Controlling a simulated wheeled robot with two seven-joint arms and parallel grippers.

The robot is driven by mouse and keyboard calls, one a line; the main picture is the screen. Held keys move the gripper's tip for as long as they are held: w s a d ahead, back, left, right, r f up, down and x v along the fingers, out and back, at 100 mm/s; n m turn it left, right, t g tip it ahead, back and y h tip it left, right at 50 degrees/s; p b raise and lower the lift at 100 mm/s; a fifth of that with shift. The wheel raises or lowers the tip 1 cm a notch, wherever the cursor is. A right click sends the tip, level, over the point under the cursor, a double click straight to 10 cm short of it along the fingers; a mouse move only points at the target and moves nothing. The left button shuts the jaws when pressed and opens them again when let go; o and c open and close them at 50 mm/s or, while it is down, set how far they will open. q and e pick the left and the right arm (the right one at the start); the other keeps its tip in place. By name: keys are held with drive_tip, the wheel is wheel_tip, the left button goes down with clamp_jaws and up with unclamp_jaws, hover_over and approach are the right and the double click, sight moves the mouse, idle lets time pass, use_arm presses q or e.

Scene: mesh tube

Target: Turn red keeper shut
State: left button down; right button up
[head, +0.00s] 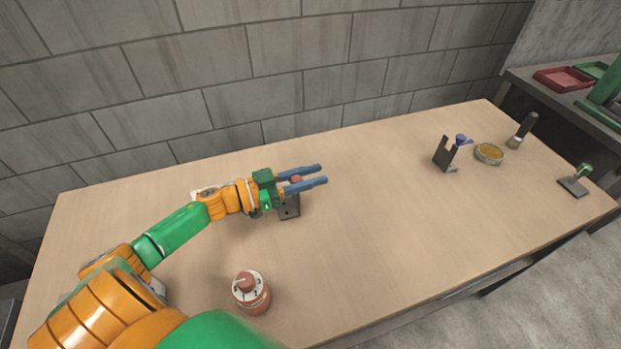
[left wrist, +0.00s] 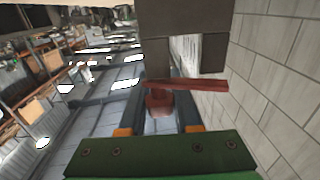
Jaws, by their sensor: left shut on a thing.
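The red keeper (head: 297,179) is a small red piece on a dark upright bracket (head: 289,208) near the middle of the table. In the left wrist view, the keeper (left wrist: 158,104) shows as a round red knob with a thin red bar (left wrist: 190,85) lying crosswise beside the grey bracket (left wrist: 185,18). My left gripper (head: 314,174) reaches over the bracket from the left, its two blue fingers on either side of the red knob. It is shut on the keeper. The fingers partly hide the keeper in the head view. My right gripper is not in view.
A red dial (head: 250,290) with a white numbered top stands at the front. At the right are a second dark bracket (head: 442,154) with a blue piece (head: 461,139), a round yellow dish (head: 489,153), a brush (head: 524,130) and a green-topped stand (head: 574,186). The table's middle is clear.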

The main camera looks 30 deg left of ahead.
use_arm(q)
drive_tip(key=shift+s+d+m+g+h+b, duration=0.2)
drive_tip(key=shift+m+g+h+b, duration=0.75)
drive_tip(key=shift+b, duration=0.4)
drive_tip(key=shift+s+d+m+g+h+b, duration=0.15)
drive_tip(key=shift+m+g+h+b, duration=0.8)
drive_tip(key=shift+b, duration=0.4)
drive_tip(key=c, duration=0.6)
unclamp_jaws()
drive_tip(key=shift+r, duration=0.1)
